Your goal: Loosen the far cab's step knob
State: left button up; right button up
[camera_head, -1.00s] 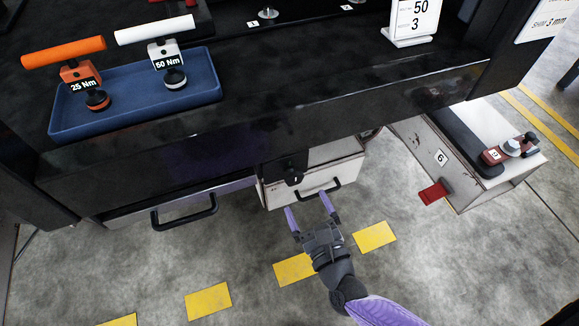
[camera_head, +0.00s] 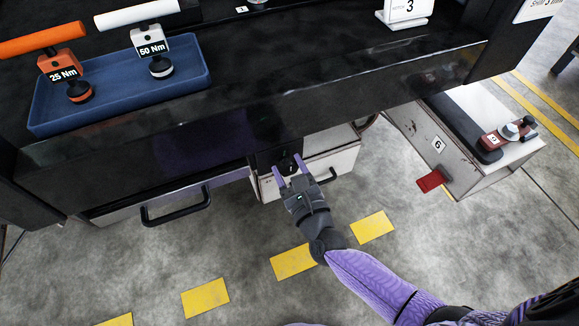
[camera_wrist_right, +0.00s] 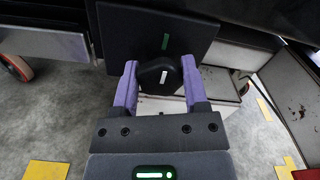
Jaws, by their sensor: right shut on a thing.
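A black knob (camera_wrist_right: 155,73) with a short white mark sits on a square black plate (camera_wrist_right: 190,28) with a green mark, under the bench edge. In the wrist view the white mark is below the green one, nearly in line with it. My right gripper (camera_head: 287,165) has its two purple fingers on either side of the knob and is shut on it; the fingers also show in the wrist view (camera_wrist_right: 159,82). In the head view the knob is partly covered by the gripper. My left gripper is not in view.
A white drawer front (camera_head: 335,160) with a dark handle is beside the plate. Another drawer handle (camera_head: 177,208) sticks out at left. A blue tray (camera_head: 120,112) with an orange and a white torque tool lies on the bench. A box marked 6 (camera_head: 425,140) with a red pedal (camera_head: 431,181) stands at right.

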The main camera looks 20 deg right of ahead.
grip_shut()
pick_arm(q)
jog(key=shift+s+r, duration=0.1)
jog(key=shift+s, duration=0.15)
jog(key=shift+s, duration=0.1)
